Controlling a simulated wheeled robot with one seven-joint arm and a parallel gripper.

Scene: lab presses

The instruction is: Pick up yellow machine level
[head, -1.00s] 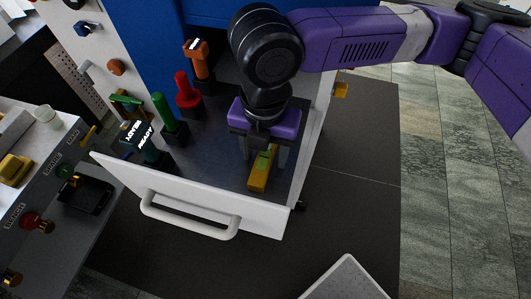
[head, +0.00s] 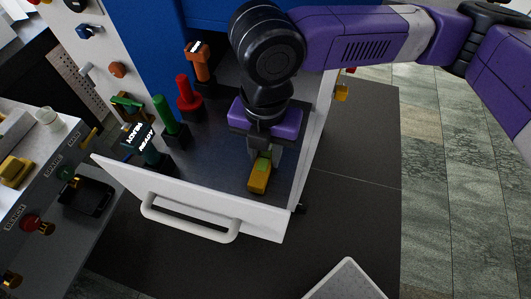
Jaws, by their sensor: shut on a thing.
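The yellow machine lever (head: 259,181) is a short yellow block with a green patch on top, at the right front of the open drawer. My gripper (head: 263,160) points down over it, with its purple body above. Its fingers are closed on the yellow piece's rear part, partly hiding it. The yellow piece appears still low at the drawer floor; I cannot tell whether it touches it.
Red (head: 188,92), green (head: 168,115) and orange (head: 199,62) handles, and a dark teal piece marked READY (head: 146,145), stand in the drawer to the left. The white drawer front (head: 190,200) with its handle borders the near side. A bench (head: 50,185) with knobs is at left.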

